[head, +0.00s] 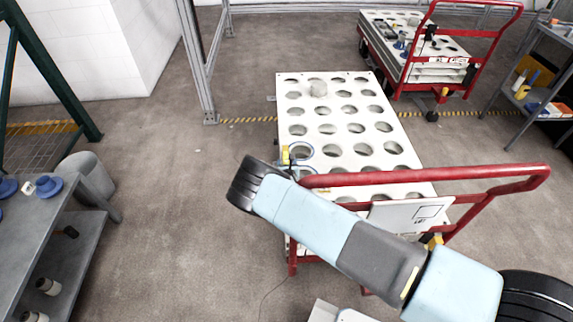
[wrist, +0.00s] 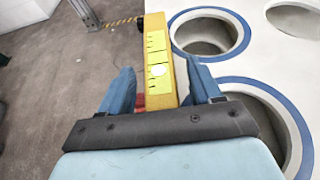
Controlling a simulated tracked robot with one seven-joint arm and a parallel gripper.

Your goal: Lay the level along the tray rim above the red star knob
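The yellow level (wrist: 159,60) lies at the left edge of the white tray, in the wrist view. In the head view it is a small yellow piece (head: 285,155) on the tray's left rim. My gripper (wrist: 160,78) has its blue fingers on either side of the level's near part. The white tray (head: 320,107) has rows of round holes. A small red patch (wrist: 140,102) shows beside the level; I cannot tell whether it is the star knob.
Blue rings (wrist: 244,37) edge two holes right of the level. The cart's red handle (head: 450,174) crosses the tray's near end, close to my arm. A grey bench (head: 75,240) stands at left, a second red cart (head: 435,70) behind. Floor left of the tray is clear.

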